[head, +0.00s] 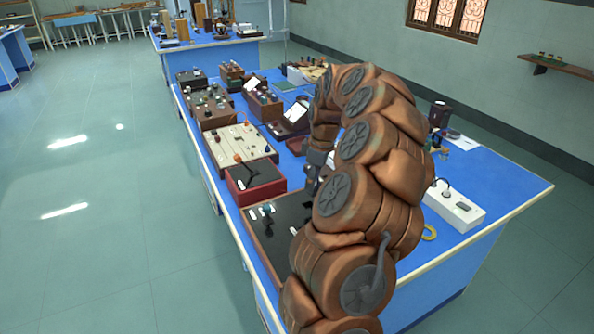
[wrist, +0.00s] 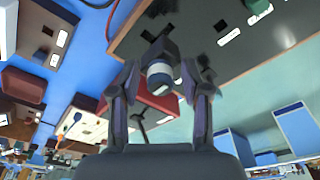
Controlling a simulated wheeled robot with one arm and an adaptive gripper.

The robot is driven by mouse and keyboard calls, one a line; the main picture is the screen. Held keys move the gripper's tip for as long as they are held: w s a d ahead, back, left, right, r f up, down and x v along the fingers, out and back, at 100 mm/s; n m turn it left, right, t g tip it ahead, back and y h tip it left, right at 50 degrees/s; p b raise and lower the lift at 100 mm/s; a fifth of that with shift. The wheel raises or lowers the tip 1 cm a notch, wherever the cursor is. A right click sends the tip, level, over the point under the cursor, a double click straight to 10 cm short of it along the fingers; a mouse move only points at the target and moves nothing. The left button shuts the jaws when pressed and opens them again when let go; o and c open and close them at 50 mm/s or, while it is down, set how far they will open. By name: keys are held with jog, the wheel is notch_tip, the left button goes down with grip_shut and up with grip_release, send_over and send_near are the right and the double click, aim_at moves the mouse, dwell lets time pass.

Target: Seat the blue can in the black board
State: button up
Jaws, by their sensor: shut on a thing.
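In the wrist view my gripper (wrist: 160,88) is shut on a small can, the blue can (wrist: 159,76), with a pale band and a dark blue-teal end. The black board (wrist: 205,28) lies beyond the can in that view, with a brown edge and white labels. In the head view the black board (head: 262,213) is at the near left end of the blue bench, partly hidden by my arm. It carries small dark fittings and white labels. The can is not clearly visible in the head view, and I cannot tell whether it touches the board.
A red box (head: 255,183) with a dark top stands just behind the board, and a cream panel (head: 238,146) behind that. A white power strip (head: 455,205) and a yellow ring (head: 429,232) lie on the right. The bench's right front is mostly clear.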

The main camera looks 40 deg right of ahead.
jog(key=shift+w, duration=0.4)
jog(key=shift+f, duration=0.15)
send_over(310, 210)
jog(key=shift+a+f+b, duration=0.1)
jog(key=shift+f+b, duration=0.3)
jog(key=shift+f, duration=1.8)
jog(key=shift+f+b, duration=0.65)
jog(key=shift+f, duration=0.5)
jog(key=o, duration=1.2)
